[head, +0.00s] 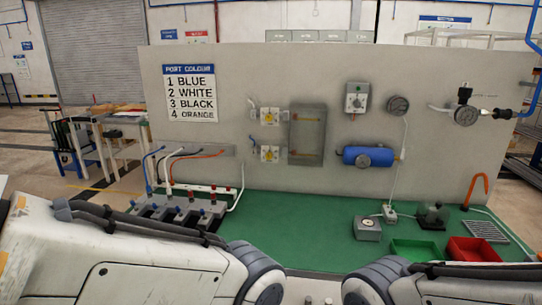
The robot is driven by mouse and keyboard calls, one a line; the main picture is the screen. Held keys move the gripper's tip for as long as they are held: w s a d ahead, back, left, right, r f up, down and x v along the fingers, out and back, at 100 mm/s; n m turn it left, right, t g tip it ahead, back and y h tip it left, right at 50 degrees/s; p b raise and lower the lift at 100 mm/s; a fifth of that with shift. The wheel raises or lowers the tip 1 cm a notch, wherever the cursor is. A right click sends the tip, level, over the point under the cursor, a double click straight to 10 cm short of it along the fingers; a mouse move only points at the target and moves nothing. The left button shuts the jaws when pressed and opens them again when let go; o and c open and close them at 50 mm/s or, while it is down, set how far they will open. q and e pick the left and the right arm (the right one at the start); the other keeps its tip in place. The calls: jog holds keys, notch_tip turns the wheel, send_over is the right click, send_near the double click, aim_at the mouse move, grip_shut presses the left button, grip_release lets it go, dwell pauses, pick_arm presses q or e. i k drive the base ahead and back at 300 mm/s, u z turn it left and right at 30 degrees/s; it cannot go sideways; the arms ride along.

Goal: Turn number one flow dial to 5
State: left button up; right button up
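A row of grey blocks with small coloured knobs (180,210) stands at the left of the green bench. Blue, white, black and orange hoses rise behind it; the blue hose (150,168) is at the far left. The dial numbers are too small to read, so I cannot tell any setting. A sign (190,93) on the panel lists port colours: 1 blue, 2 white, 3 black, 4 orange. My two arms cross the bottom of the head view, in front of the bench. Neither gripper shows.
The upright panel (240,70) carries a grey box (307,134), a blue cylinder (368,156) and gauges (398,106). A green tray (417,249) and a red tray (472,249) sit at right. The middle of the green mat (295,225) is clear.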

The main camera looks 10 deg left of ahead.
aim_at(269, 156)
jog(key=z, duration=0.15)
jog(key=k, duration=0.45)
jog(key=u, duration=0.9)
jog(key=i, duration=1.4)
jog(key=z, duration=0.75)
